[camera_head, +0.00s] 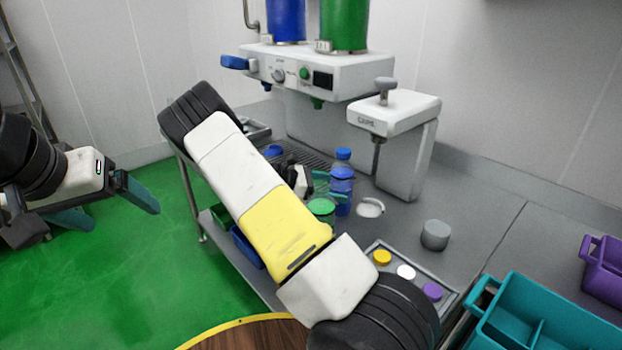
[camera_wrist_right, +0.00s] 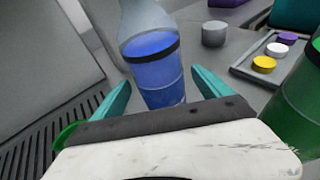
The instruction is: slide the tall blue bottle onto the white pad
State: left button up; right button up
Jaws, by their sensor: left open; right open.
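The tall blue bottle (camera_head: 343,186) stands upright on the steel counter, in front of the dispensing machine. The white pad (camera_head: 370,208) lies flat on the counter, just right of the bottle and apart from it. My right gripper (camera_wrist_right: 160,90) is open, with its teal fingers on either side of the bottle's lower body in the right wrist view; whether they touch it I cannot tell. In that view the bottle (camera_wrist_right: 152,72) is upright and its top is cut off. My left gripper (camera_head: 123,218) is open and empty, over the green floor.
A grey cylinder (camera_head: 435,235) and a tray (camera_head: 449,295) with yellow, white and purple caps are to the right. The capping machine (camera_head: 408,145) rises behind the pad. A teal crate (camera_head: 540,315) is at the right front.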

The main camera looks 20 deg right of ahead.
aim_at(350, 191)
jog(key=shift+x, duration=2.6)
grip_shut()
